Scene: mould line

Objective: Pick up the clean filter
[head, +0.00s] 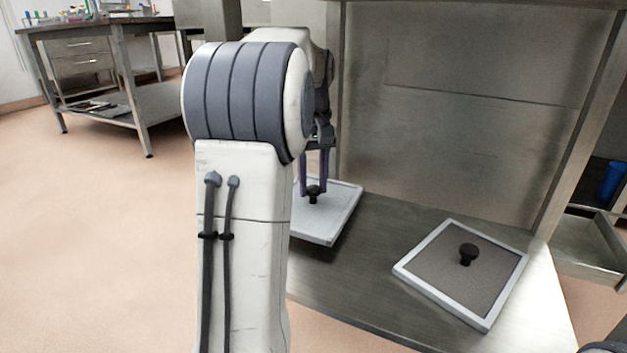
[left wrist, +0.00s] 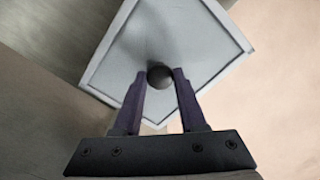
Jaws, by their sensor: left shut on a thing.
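The clean filter, a pale panel with a light frame (head: 337,222), is at the left end of the steel bench, partly hidden behind my left arm. It also shows in the left wrist view (left wrist: 165,35). My left gripper (head: 314,188) points down at it, its two purple fingers shut on the black knob (left wrist: 160,76) at its middle. My right gripper is not in view.
A second filter with a darker grey-brown face (head: 450,275) and black knob lies on the bench (head: 375,290) to the right. A steel panel (head: 460,120) stands behind the bench. A worktable (head: 135,75) is at the back left, with open floor before it.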

